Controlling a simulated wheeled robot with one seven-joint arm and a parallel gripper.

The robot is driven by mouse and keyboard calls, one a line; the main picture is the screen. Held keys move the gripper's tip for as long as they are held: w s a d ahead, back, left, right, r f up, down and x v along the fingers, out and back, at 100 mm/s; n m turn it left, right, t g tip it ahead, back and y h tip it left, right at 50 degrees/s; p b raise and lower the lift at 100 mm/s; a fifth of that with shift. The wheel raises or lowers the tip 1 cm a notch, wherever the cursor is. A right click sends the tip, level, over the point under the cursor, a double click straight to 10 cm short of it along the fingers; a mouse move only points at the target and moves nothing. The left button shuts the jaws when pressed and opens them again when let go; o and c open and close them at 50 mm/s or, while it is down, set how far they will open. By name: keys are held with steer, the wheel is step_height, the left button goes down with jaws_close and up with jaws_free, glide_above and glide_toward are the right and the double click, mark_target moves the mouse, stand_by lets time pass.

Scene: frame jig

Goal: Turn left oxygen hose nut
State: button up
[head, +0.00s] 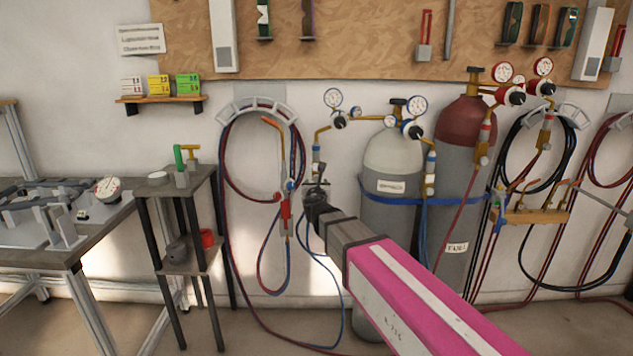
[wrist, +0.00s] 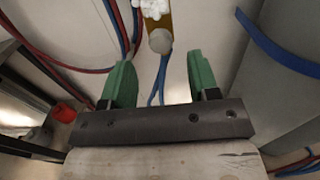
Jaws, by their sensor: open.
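In the head view, a brass elbow (head: 320,133) comes off the left oxygen regulator (head: 339,119) and leads down to a fitting (head: 316,153) just above my gripper (head: 315,190). The wrist view shows a brass part with a rounded end (wrist: 160,40) and a white ribbed piece (wrist: 154,8) above it. I cannot tell for sure which part is the hose nut. My gripper (wrist: 160,62) is open, its two green fingers apart, with the brass end beyond the gap between their tips. Nothing is between the fingers.
A grey cylinder with a white top (head: 392,155) stands right of my gripper, with a dark red one (head: 467,125) behind it. Coiled hoses and a torch (head: 285,212) hang close on the left. A small stand (head: 185,190) is farther left.

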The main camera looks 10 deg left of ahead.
mark_target(316, 179)
steer(key=x, duration=0.4)
steer(key=shift+w, duration=0.35)
steer(key=c, duration=0.9)
